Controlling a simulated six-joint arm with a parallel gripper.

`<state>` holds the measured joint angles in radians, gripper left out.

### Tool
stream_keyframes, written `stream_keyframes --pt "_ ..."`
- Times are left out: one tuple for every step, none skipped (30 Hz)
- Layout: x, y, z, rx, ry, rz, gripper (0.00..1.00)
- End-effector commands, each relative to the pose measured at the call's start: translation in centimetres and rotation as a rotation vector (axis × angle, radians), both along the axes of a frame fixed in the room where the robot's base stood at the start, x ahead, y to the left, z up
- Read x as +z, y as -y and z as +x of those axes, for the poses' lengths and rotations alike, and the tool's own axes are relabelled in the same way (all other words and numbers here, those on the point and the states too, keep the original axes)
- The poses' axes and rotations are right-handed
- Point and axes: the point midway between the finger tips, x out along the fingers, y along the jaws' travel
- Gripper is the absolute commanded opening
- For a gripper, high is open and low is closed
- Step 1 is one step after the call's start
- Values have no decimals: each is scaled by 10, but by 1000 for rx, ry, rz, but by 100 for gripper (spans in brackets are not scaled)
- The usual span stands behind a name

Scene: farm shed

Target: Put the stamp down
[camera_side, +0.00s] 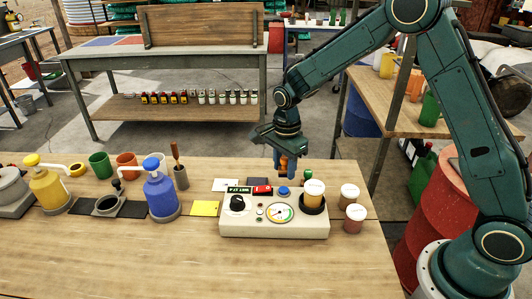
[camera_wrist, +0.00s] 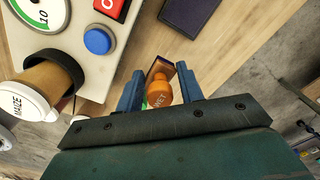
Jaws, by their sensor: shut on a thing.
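My gripper (camera_side: 284,172) is shut on an orange stamp (camera_wrist: 159,93) with WET on its handle. The blue fingers stand on both sides of it in the wrist view. In the side view the stamp (camera_side: 284,162) shows as a small orange patch between the fingers, just behind the pale control box (camera_side: 275,229). Its lower end points toward the wooden table (camera_side: 120,250). Whether its base touches the table cannot be told. A dark flat pad (camera_side: 256,182) lies behind the box, left of my gripper; the wrist view shows it too (camera_wrist: 190,22).
The control box carries a gauge, a blue button (camera_side: 284,191) and a white-lidded jar (camera_side: 314,193) close to my gripper. Two more jars (camera_side: 350,194) stand right of it. A small green thing (camera_side: 307,176) is beside the fingers. A yellow card (camera_side: 205,208) lies left of the box.

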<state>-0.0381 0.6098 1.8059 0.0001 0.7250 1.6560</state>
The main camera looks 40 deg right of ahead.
Motion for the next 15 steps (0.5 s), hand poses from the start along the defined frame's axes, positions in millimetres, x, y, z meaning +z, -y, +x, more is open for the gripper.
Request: stream_keyframes --pt "-1 0 0 0 0 0 23" --pt "-2 0 0 0 -1 0 23" --pt "-5 0 0 0 -1 0 23" --pt "-7 0 0 0 -2 0 23" --pt "-10 0 -1 0 -4 0 23" --pt "-14 0 -1 0 -4 0 23" --pt "-18 0 -1 0 -4 0 23" --pt "-21 0 -1 0 -3 0 23" --pt "-26 0 -1 0 -4 0 23" --pt "-30 0 -1 0 -4 0 23" --pt "-33 0 0 0 -3 0 23" --pt "-36 0 0 0 -3 0 23" --pt "-39 0 -1 0 -3 0 23" --pt "-41 0 0 0 -2 0 23" --pt "-42 0 0 0 -1 0 23"
